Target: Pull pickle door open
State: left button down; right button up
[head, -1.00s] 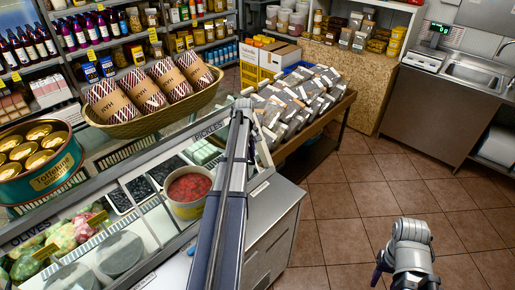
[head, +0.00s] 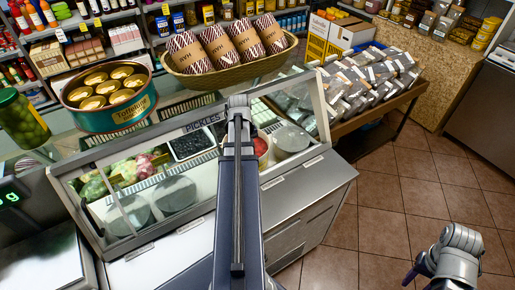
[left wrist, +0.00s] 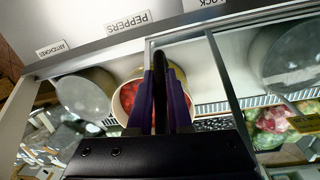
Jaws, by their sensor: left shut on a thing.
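The glass-fronted deli case (head: 150,250) stands in the middle of the head view. The PICKLES label (head: 203,123) sits on the top edge of a sliding glass door, above a tray of dark food. My left gripper (head: 238,104) is at that edge, just right of the label. In the left wrist view my left gripper (left wrist: 166,75) has its purple fingers shut on a dark upright bar, apparently the door's handle; my arm hides much of it. My right gripper (head: 412,276) hangs over the floor at the lower right, only partly shown.
A tub of red food (head: 260,147) and a grey-lidded tub (head: 291,138) stand inside the case, right of my left arm. A Totfelune tin (head: 110,118) and a wicker basket (head: 225,75) stand on top. Tiled floor (head: 385,215) is open at the right.

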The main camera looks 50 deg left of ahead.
pick_arm(q)
jog(key=shift+s+a, duration=0.1)
jog(key=shift+s, duration=0.85)
pick_arm(e)
jog(key=shift+s, duration=0.4)
pick_arm(q)
jog(key=c, duration=0.8)
grip_release()
jog(key=shift+c, duration=0.2)
notch_tip(320, 180, up, 8)
jog(key=p, duration=0.7)
jog(key=shift+s+p, duration=0.3)
jog(key=shift+p, duration=0.1)
pick_arm(e)
notch_tip(320, 180, up, 8)
jog(key=shift+f, duration=0.15)
pick_arm(q)
jog(key=shift+a+f, duration=0.1)
